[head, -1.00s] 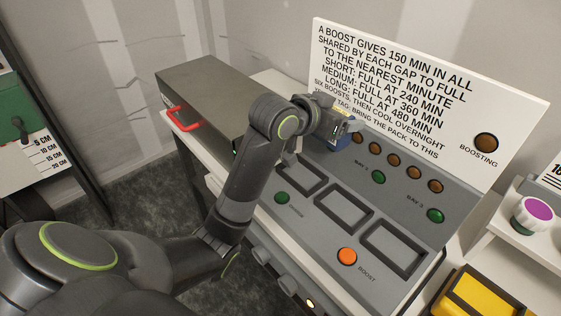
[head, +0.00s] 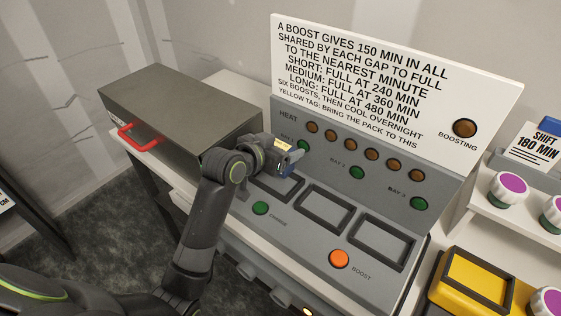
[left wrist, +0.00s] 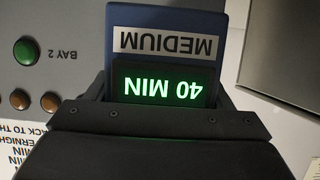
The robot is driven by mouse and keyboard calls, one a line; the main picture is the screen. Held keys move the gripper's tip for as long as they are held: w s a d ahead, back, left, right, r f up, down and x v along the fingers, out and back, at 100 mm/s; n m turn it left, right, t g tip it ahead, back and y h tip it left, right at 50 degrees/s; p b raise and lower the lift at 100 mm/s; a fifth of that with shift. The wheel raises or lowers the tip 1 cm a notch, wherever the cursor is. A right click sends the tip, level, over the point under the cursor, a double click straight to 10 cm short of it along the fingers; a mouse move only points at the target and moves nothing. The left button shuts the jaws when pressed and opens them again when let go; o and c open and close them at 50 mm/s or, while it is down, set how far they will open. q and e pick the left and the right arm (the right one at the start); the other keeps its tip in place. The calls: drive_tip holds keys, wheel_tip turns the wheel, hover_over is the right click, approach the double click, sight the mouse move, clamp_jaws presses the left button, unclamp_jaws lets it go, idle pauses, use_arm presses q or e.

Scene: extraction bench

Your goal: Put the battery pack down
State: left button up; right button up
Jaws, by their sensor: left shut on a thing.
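The battery pack (left wrist: 215,60) is blue, with a "MEDIUM" label and a lit green "40 MIN" display, upside down in the left wrist view. My left gripper (head: 286,160) is shut on it. In the head view the pack (head: 290,168) is small and partly hidden by the gripper, over the left bay (head: 279,188) of the grey charging panel. I cannot tell whether it touches the panel. The middle bay (head: 331,207) and right bay (head: 384,242) are empty frames. My right gripper is out of view.
A dark box with a red handle (head: 139,134) stands left of the panel. The upright sign (head: 390,85) rises behind it. An orange boost button (head: 339,259) and green charge button (head: 261,208) sit at the front. A yellow pack-like object (head: 470,283) and purple-topped knobs (head: 509,187) are right.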

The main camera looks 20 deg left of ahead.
use_arm(q)
drive_tip(key=shift+f, duration=2.6)
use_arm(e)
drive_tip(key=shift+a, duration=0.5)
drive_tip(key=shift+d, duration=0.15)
use_arm(q)
drive_tip(key=o, duration=1.4)
drive_tip(key=shift+f, duration=0.15)
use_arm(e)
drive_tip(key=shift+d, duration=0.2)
